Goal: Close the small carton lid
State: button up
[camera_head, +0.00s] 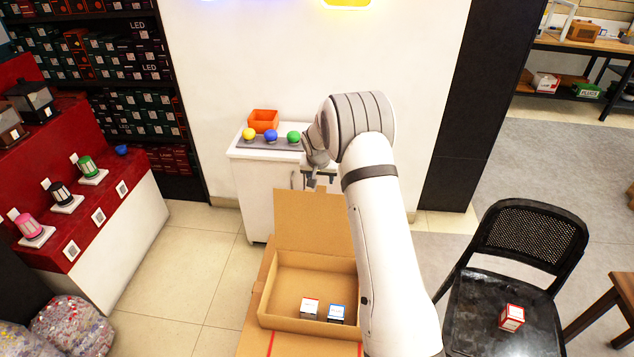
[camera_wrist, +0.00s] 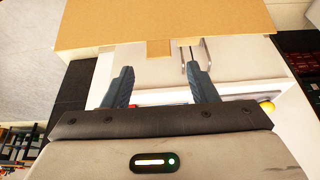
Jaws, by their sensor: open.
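The small brown carton (camera_head: 270,292) stands open below and in front of my arm. Its lid (camera_head: 310,222) stands up from the carton's far edge. Two small boxes, one red-edged (camera_head: 309,307) and one blue-edged (camera_head: 336,313), lie inside. My gripper (camera_head: 318,182) is just beyond and above the lid's top edge. In the wrist view the lid (camera_wrist: 165,22) spans the top, with a small tab at its edge. My gripper (camera_wrist: 161,80) is open there, its two fingers apart with nothing between them. My arm hides part of the carton's right side.
A white cabinet (camera_head: 240,175) stands behind the lid, bearing an orange bin (camera_head: 263,121) and yellow, blue and green balls. A black chair (camera_head: 497,315) with a small red-edged box (camera_head: 512,318) is at right. Tiled floor (camera_head: 180,270) lies clear at left.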

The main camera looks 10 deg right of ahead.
aim_at(321, 188)
jog(key=shift+p+x, duration=0.4)
jog(key=shift+x, duration=2.25)
jog(key=shift+c, duration=0.3)
grip_shut()
